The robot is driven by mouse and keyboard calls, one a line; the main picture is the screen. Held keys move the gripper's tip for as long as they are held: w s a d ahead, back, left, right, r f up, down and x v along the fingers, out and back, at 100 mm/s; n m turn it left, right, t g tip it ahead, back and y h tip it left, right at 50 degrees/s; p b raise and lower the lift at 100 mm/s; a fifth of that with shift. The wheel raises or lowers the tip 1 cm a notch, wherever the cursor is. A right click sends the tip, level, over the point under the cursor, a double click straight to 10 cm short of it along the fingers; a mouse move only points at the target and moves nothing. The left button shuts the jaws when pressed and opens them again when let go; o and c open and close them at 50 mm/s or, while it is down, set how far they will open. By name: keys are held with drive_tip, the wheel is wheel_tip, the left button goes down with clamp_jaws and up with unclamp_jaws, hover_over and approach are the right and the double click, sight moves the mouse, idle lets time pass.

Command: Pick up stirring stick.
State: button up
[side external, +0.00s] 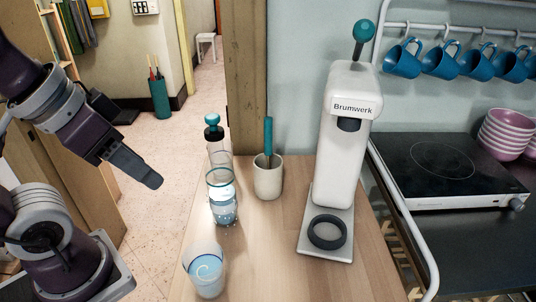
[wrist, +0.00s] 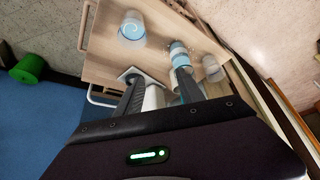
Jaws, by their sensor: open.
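The stirring stick (side external: 268,136) has a teal handle and stands upright in a whitish cup (side external: 267,180) on the wooden counter. The cup hides its lower end. I cannot make out the stick clearly in the wrist view.
A clear bottle (side external: 221,196) with a teal-topped stopper stands just left of the cup. The white Brumwerk machine (side external: 346,150) stands right. Bare counter (side external: 265,240) lies between.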

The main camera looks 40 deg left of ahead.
drive_tip(key=w+r+n+g, duration=0.1)
drive_tip(key=w+r+n, duration=0.25)
drive_tip(key=w, duration=0.35)
drive_tip(key=n+g, duration=0.5)
drive_tip(key=n, duration=0.7)
hover_over(268, 153)
drive_tip(key=w, duration=0.1)
wheel_tip(268, 153, down, 10)
drive_tip(key=f, duration=0.7)
drive_tip(key=shift+s+a+f, duration=0.1)
drive_tip(key=shift+a+f, duration=0.1)
drive_tip(key=shift+a, duration=0.2)
clamp_jaws()
